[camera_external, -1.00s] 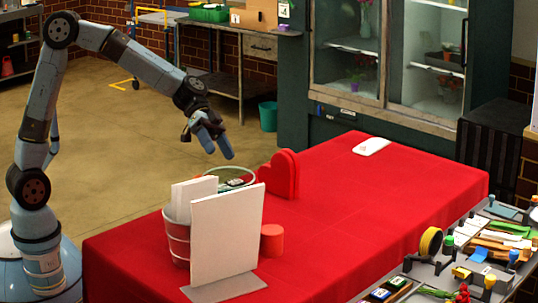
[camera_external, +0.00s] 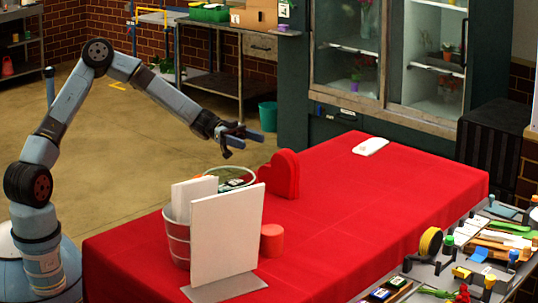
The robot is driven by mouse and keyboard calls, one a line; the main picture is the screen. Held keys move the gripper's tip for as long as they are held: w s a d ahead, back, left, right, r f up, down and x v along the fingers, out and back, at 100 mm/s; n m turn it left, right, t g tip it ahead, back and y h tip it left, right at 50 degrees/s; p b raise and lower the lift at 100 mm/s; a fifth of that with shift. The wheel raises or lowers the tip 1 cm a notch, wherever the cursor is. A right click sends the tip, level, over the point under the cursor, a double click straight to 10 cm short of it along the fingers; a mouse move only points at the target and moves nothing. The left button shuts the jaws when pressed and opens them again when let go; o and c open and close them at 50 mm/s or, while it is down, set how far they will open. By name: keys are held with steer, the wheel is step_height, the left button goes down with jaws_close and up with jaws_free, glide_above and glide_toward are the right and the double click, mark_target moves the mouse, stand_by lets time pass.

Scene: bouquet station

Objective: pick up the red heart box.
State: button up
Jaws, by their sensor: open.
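The red heart box (camera_external: 281,174) stands upright on the red-covered table (camera_external: 372,206), just behind the white panel and bucket. Its lower left part is close to a round pale-green rim. My gripper (camera_external: 250,144) is above and to the left of the heart box, apart from it, with its fingers pointing right. It is open, and nothing shows between its fingers.
A metal bucket (camera_external: 177,240) with white boards stands behind a large white upright panel (camera_external: 227,235). A short red cylinder (camera_external: 271,240) stands beside the panel. A white flat item (camera_external: 370,146) lies at the far end. The table's right half is mostly clear.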

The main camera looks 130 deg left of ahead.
mark_target(280, 151)
steer(key=w, duration=1.3)
steer(key=shift+w, duration=0.35)
steer(key=shift+c, duration=0.3)
jaws_close()
